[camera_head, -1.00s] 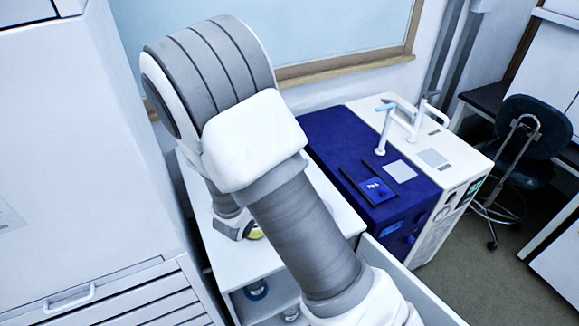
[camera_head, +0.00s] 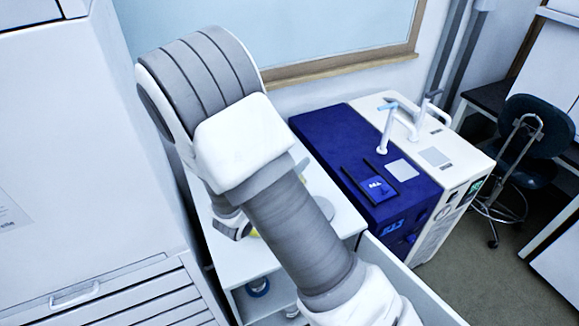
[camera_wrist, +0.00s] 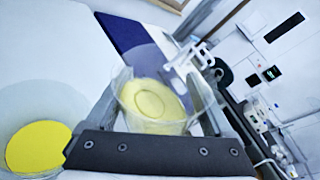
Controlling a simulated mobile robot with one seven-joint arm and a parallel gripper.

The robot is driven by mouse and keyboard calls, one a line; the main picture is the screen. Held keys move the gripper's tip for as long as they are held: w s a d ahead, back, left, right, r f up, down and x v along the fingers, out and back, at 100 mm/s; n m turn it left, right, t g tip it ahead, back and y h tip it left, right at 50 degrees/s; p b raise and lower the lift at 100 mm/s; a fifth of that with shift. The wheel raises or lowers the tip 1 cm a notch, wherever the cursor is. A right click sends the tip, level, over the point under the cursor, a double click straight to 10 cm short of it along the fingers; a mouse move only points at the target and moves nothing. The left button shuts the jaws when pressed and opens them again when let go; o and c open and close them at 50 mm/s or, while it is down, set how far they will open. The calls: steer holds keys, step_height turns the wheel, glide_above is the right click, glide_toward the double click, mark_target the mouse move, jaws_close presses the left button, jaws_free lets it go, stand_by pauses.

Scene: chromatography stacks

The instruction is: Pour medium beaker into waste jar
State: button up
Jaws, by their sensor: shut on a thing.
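In the wrist view my gripper (camera_wrist: 160,115) is shut on a clear glass beaker (camera_wrist: 126,94) with yellow liquid in it. The beaker sits between the two fingers, above the dark gripper body. To its left is a large clear round vessel (camera_wrist: 70,92), likely the waste jar, with a yellow disc of liquid (camera_wrist: 38,147) low in it. The held beaker is apart from that yellow disc in the picture. I cannot tell exactly how far it is tilted. In the head view my arm hides the gripper and most of the glassware.
A white bench (camera_head: 268,270) with a lower shelf stands under my arm. A blue and white instrument (camera_head: 345,150) with upright handles is to its right. A tall white cabinet (camera_head: 80,140) is close on the left. A dark chair (camera_head: 530,130) stands far right.

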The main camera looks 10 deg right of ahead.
steer(key=shift+f+n+h, duration=0.1)
steer(key=shift+n+h, duration=0.2)
steer(key=shift+n, duration=0.1)
steer(key=shift+p, duration=0.3)
steer(key=shift+f+n, duration=0.1)
steer(key=shift+n, duration=0.4)
steer(key=shift+h+p, duration=0.3)
steer(key=shift+n, duration=0.4)
steer(key=shift+p, duration=0.35)
steer(key=shift+n+t+h, duration=0.3)
steer(key=shift+n, duration=0.2)
